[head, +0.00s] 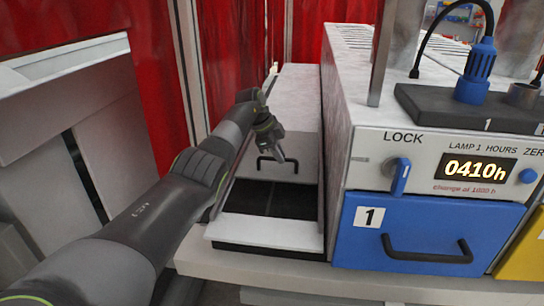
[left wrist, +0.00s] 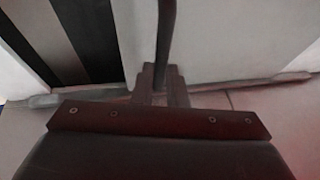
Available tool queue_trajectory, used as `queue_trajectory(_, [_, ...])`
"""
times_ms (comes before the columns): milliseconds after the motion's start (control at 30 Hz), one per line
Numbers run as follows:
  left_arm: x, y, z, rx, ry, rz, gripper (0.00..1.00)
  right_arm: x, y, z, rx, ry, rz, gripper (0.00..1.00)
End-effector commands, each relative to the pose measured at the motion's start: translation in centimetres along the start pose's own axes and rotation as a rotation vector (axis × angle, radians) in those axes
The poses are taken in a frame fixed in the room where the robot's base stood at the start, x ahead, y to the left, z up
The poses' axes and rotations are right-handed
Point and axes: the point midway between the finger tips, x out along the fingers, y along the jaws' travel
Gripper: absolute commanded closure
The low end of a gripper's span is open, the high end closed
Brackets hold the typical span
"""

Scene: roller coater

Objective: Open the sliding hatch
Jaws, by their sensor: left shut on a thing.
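The sliding hatch (head: 300,105) is a pale grey cover left of the white machine body in the head view. Its black bar handle (head: 272,160) is on the near face. A dark opening (head: 268,197) shows in front of the hatch, with a pale front ledge (head: 264,230). My left gripper (head: 279,154) reaches in from the left and is shut on the handle. In the left wrist view, the black bar (left wrist: 166,40) runs between the two fingers (left wrist: 167,85). The fingers hide part of the handle. My right gripper is not in view.
Right of the hatch, the machine has a LOCK knob (head: 400,176), a lamp-hours display (head: 475,168) and a blue drawer (head: 420,235) marked 1. A grey cabinet (head: 65,110) stands at the left. Red curtains (head: 240,50) hang behind.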

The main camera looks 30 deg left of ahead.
Motion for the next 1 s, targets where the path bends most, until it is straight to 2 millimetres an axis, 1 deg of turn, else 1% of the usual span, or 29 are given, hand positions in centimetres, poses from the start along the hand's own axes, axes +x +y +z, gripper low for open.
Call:
queue_trajectory(200, [0.04,-0.26,-0.34,0.0,0.0,-0.003,1.0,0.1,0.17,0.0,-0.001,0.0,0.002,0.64])
queue_trajectory(533, [0.04,-0.26,-0.32,0.0,-0.001,-0.003,1.0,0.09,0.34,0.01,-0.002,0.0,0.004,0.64])
queue_trajectory(567, [0.04,-0.26,-0.32,0.0,-0.001,-0.003,0.84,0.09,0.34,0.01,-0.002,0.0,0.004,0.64])
queue_trajectory(700, [0.08,-0.23,-0.31,0.0,-0.001,-0.002,0.66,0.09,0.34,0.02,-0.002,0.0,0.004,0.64])
queue_trajectory(1000, [0.03,-0.2,-0.29,0.0,-0.001,0.0,0.66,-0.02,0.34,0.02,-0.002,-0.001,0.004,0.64])
